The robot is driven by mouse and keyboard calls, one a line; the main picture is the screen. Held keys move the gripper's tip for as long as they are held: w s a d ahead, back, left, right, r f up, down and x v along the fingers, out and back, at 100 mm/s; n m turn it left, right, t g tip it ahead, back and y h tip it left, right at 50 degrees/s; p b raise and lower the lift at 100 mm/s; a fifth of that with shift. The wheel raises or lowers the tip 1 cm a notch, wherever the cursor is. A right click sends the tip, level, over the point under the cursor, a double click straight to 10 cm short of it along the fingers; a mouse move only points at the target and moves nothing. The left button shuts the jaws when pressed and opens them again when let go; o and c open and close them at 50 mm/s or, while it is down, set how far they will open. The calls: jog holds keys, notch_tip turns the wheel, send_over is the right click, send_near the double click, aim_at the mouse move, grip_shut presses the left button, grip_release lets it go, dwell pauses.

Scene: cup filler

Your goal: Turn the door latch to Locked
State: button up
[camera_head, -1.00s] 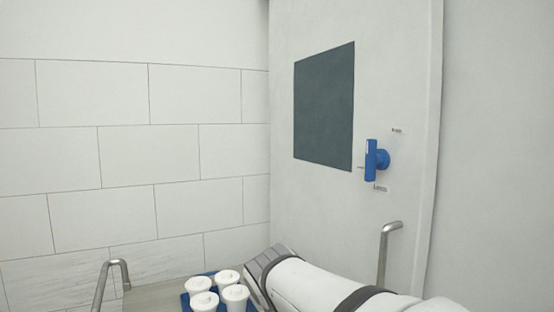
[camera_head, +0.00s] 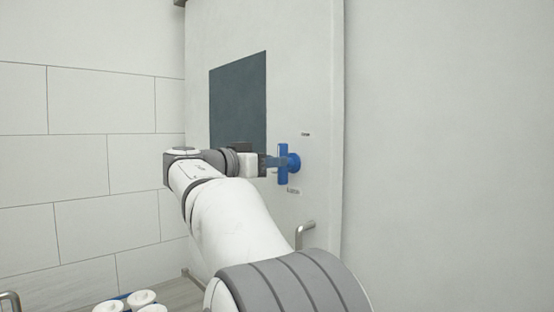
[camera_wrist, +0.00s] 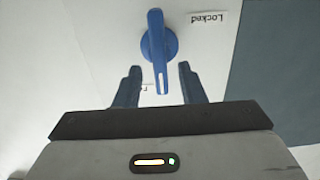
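The blue door latch (camera_head: 283,163) is on the white door (camera_head: 310,110), its handle upright in the head view. In the wrist view the latch (camera_wrist: 157,45) shows its round hub and a handle with a white mark on the end nearest my gripper. A "Locked" label (camera_wrist: 208,19) is beside the latch, upside down in that view. Another label by the handle is mostly hidden. My gripper (camera_wrist: 158,82) is open, with one finger on each side of the marked end and visible gaps between. In the head view my gripper (camera_head: 270,163) reaches the latch from the left.
A dark window panel (camera_head: 238,100) is in the door left of the latch. A bent metal handle (camera_head: 304,232) is below it. White lidded cups (camera_head: 142,298) stand on a blue tray at lower left. The wall on the right is bare.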

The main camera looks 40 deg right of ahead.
jog(key=shift+w+d, duration=0.1)
jog(key=shift+d, duration=1.75)
grip_shut()
jog(key=shift+a, duration=0.2)
jog(key=shift+d, duration=0.1)
